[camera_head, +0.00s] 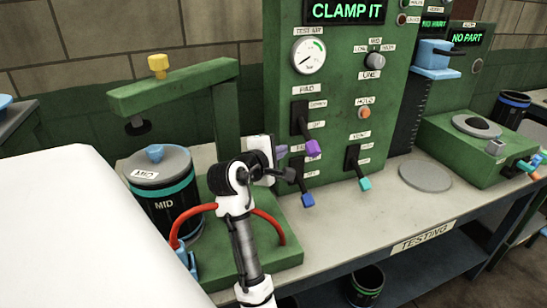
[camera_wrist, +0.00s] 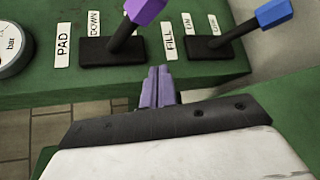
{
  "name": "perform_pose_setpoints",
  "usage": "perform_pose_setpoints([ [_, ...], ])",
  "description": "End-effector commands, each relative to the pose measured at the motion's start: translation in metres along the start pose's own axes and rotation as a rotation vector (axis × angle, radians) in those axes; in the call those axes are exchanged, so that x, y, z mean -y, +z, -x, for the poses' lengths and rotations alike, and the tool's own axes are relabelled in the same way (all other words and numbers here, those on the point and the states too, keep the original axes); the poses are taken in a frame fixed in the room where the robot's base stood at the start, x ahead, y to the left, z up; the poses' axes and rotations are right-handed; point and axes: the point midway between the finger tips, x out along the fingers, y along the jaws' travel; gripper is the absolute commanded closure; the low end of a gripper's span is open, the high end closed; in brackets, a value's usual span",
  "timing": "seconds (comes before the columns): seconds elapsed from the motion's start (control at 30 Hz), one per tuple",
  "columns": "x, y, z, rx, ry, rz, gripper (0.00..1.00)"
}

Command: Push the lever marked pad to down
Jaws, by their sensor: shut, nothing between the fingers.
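The pad lever, with a purple grip (camera_head: 313,148), stands on the green panel under the PAD label (camera_head: 306,89). Its grip (camera_wrist: 148,10) also shows at the top of the wrist view, cut by the edge. The lever leans toward the lower end of its black plate (camera_wrist: 112,52), away from the DOWN label (camera_wrist: 94,23). My gripper (camera_head: 283,150) is shut and empty, just left of the purple grip in the head view. In the wrist view its purple fingers (camera_wrist: 157,85) point at the panel, apart from the lever.
The blue FILL lever (camera_head: 307,200) is just below, and the teal VENT lever (camera_head: 365,183) is to the right. A gauge (camera_head: 308,56) is above. A MID canister (camera_head: 165,200) stands under a green press (camera_head: 180,86) at left. A red hose (camera_head: 268,222) curves by my arm.

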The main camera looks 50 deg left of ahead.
Motion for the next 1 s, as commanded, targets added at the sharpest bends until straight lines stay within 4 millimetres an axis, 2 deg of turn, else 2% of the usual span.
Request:
perform_pose_setpoints([
  [0.03, 0.005, -0.001, -0.013, 0.002, 0.000, -0.001, 1.00],
  [0.17, 0.004, -0.001, -0.039, 0.000, 0.000, -0.002, 1.00],
  [0.3, 0.001, 0.020, -0.032, -0.001, 0.003, -0.004, 1.00],
  [0.5, 0.000, 0.035, -0.026, -0.002, 0.002, -0.001, 1.00],
  [1.0, -0.001, 0.038, -0.025, -0.001, 0.001, 0.000, 1.00],
])
